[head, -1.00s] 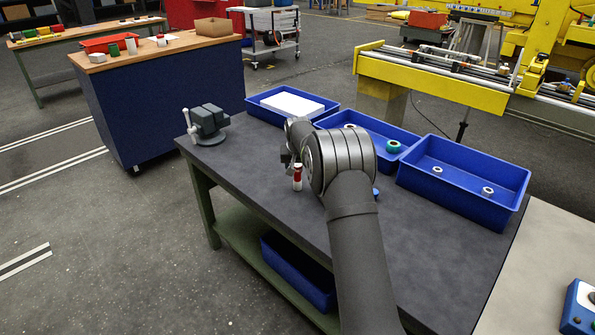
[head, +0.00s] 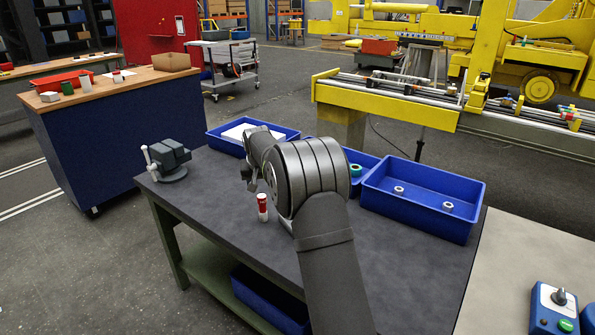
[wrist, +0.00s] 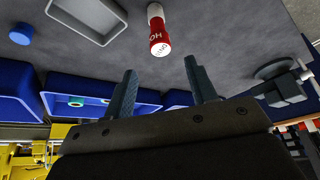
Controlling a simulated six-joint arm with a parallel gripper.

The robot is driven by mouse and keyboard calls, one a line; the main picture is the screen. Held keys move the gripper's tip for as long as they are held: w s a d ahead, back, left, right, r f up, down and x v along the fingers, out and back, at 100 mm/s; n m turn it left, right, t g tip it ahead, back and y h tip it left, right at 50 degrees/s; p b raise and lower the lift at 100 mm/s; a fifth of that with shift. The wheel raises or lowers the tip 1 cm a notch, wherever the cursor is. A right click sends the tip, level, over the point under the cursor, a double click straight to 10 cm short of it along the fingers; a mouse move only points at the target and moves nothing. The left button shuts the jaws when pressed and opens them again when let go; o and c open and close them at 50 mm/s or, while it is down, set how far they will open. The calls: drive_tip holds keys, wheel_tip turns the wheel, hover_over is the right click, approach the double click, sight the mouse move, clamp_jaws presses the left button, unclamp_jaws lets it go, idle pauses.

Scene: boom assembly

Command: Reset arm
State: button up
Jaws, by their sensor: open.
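My gripper (wrist: 160,66) is open, with nothing between its two fingers in the wrist view. In the head view, my gripper (head: 247,180) hangs above the dark workbench (head: 225,225), partly hidden by my own wrist. A red and white cylinder (head: 262,208) stands upright on the bench just below and beside it. The cylinder also shows in the wrist view (wrist: 158,35), beyond the fingertips and apart from them, with white letters on its red part.
A grey vise (head: 168,160) sits at the bench's left corner. Blue bins line the back edge; the right bin (head: 425,222) holds two nuts (head: 447,206). The wrist view shows a blue round piece (wrist: 21,33) and a grey shallow tray (wrist: 112,12). The bench's left front is clear.

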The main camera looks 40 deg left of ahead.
sight(262, 195)
drive_tip(key=x, duration=1.2)
drive_tip(key=shift+f, duration=0.15)
wheel_tip(262, 195, up, 2)
drive_tip(key=shift+r, duration=0.85)
wheel_tip(262, 195, down, 3)
drive_tip(key=shift+r, duration=0.1)
drive_tip(key=v, duration=1.1)
drive_tip(key=shift+s+r, duration=0.2)
drive_tip(key=shift+d, duration=0.15)
